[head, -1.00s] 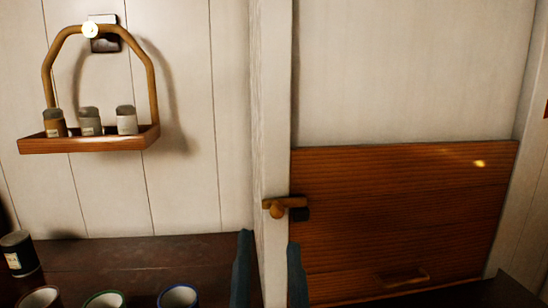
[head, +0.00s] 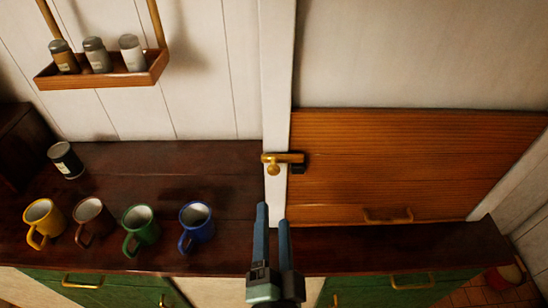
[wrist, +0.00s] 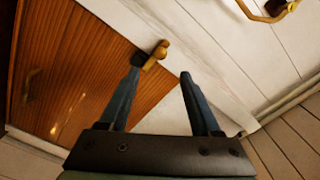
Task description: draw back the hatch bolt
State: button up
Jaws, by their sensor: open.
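The brass hatch bolt (head: 284,158) sits on the white post at the left edge of the wooden hatch (head: 400,150). Its bar spans from the post to a dark keeper on the hatch, and a round knob hangs at its left end. My gripper (head: 272,214) is open and empty, below the bolt in the head view. In the wrist view the bolt (wrist: 155,54) shows beyond the fingertips, closer to the left finger, with my open gripper (wrist: 160,72) apart from it. The hatch (wrist: 75,65) fills the left of that view and looks closed.
A dark counter (head: 130,180) holds yellow (head: 43,220), brown (head: 92,220), green (head: 140,228) and blue (head: 196,224) mugs left of my gripper. A dark jar (head: 65,160) stands behind them. A hanging shelf (head: 110,75) carries three small jars. The white post (head: 276,100) separates wall and hatch.

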aim_at(274, 174)
jog(key=w+p, duration=0.3)
jog(key=w, duration=0.9)
grip_shut()
dwell(1.2)
